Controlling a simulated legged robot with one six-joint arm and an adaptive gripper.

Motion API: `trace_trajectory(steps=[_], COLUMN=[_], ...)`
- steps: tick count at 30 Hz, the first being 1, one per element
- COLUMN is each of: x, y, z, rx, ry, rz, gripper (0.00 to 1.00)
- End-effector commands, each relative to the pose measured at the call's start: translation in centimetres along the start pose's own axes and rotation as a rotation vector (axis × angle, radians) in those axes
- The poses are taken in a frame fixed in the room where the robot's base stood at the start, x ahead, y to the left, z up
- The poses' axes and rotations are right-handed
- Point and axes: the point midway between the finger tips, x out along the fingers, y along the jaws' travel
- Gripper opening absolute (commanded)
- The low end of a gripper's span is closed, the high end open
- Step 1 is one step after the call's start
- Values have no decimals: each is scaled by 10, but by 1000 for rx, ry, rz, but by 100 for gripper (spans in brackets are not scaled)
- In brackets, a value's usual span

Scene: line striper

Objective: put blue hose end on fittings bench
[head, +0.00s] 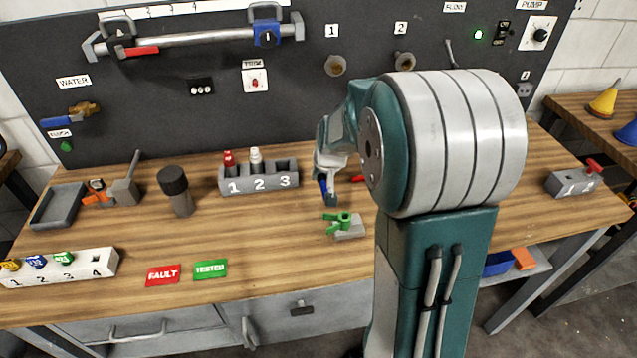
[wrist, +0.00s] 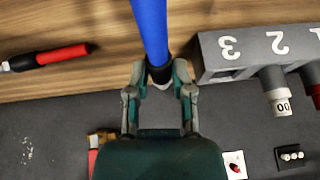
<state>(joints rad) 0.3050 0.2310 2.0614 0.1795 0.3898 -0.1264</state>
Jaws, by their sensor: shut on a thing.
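My gripper (head: 326,178) is above the middle of the wooden bench, right of the numbered grey holder. In the wrist view my gripper (wrist: 160,85) is shut around a blue piece (wrist: 150,30) with a black collar at the jaws. This looks like the blue hose end; its far end is out of the wrist frame. In the head view a small blue part (head: 330,196) shows below the jaws, and my arm hides some of the bench behind. No label marks a fittings bench; a separate wooden bench (head: 570,105) with a yellow and a blue cone stands at the right.
The grey holder (head: 260,182) stands close left of my gripper, with a red-topped and a white-topped piece in slots 1 and 2. A green-handled valve block (head: 346,226) sits just in front. A red-and-black tool (wrist: 45,57) lies nearby.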

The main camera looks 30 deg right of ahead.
Motion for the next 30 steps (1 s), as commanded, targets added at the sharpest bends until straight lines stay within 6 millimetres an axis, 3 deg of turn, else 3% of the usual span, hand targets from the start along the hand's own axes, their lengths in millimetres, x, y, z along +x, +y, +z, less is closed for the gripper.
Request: trace_trajectory(steps=[8, 13, 23, 24, 25, 26, 30], x=[24, 45, 48, 49, 49, 49, 48], y=[-3, -1, 0, 0, 0, 0, 0], z=[-4, 9, 10, 10, 10, 10, 10], rx=[-1, -1, -1, -1, -1, -1, -1], ry=[-1, -1, 2, 2, 2, 2, 2], rz=[1, 2, 1, 1, 1, 1, 1], gripper=[0, 0, 0, 44, 57, 65, 65])
